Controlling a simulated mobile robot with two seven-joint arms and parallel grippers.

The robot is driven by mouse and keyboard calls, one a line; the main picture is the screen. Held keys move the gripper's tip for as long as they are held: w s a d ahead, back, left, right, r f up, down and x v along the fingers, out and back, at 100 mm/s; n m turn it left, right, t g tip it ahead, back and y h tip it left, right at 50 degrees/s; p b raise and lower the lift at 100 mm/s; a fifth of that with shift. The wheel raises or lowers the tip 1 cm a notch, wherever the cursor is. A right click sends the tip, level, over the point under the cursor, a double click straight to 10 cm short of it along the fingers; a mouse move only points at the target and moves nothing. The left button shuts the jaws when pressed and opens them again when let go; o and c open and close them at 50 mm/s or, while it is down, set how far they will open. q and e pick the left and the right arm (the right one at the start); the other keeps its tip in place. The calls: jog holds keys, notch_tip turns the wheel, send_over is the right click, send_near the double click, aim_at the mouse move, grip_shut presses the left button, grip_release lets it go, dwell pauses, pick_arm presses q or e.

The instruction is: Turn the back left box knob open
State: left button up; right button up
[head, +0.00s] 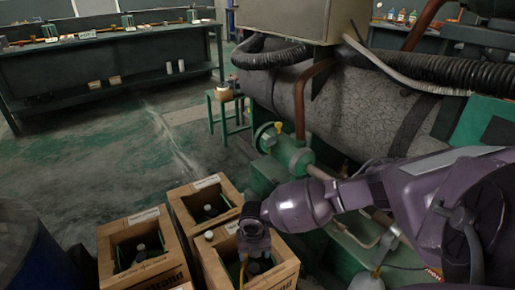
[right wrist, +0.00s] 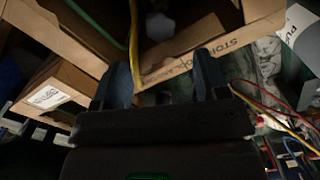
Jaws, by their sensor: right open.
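Three open cardboard boxes stand close together at the bottom of the head view: a back box (head: 178,190), a left box (head: 105,240) and a right box (head: 287,268). A dark bottle top with a knob (head: 208,210) shows inside the back box, and another knob (head: 140,248) inside the left box. I cannot tell for sure which one the task calls back left. My right gripper (head: 252,238) points down over the right box and hides part of its inside. In the right wrist view its fingers (right wrist: 163,82) are apart, with nothing between them. My left gripper is out of view.
A yellow hose (head: 243,270) runs down into the right box, below my gripper. A green machine with a large grey tank (head: 330,105) stands behind my right arm. A small green stool (head: 228,112) and a long workbench (head: 110,65) stand farther back. The floor between is clear.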

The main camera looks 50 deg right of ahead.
jog(key=shift+r+p, duration=0.3)
jog(key=shift+r, duration=1.1)
